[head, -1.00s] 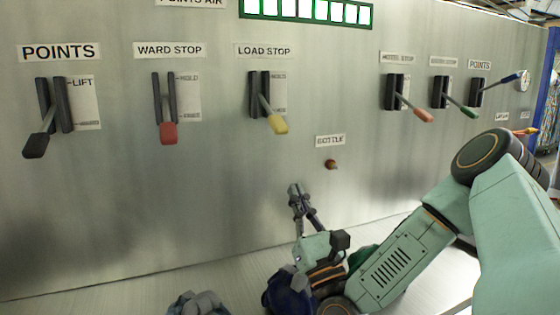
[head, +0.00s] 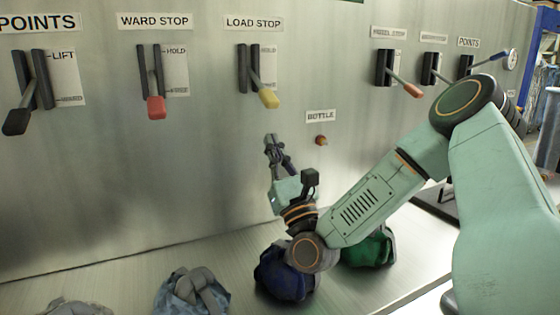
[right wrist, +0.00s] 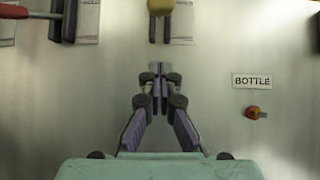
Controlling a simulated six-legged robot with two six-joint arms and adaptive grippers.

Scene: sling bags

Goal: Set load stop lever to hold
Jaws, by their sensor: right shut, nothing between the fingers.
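The load stop lever has a yellow handle (head: 268,98) and sits in a dark slotted bracket under the LOAD STOP label (head: 253,23). The handle sticks out and hangs low, beside the lower end of its plate, whose upper mark reads HOLD. The yellow handle also shows at the top of the right wrist view (right wrist: 161,6). My right gripper (head: 270,140) is shut and empty, apart from the handle and just below it. In the right wrist view its closed fingertips (right wrist: 158,72) point up towards the handle. My left gripper is out of view.
The red ward stop lever (head: 156,107) is to the left, and orange (head: 412,90) and other levers are to the right. A red bottle knob (head: 321,141) is right of the gripper. Blue (head: 284,275) and green (head: 372,248) bags lie on the ledge below.

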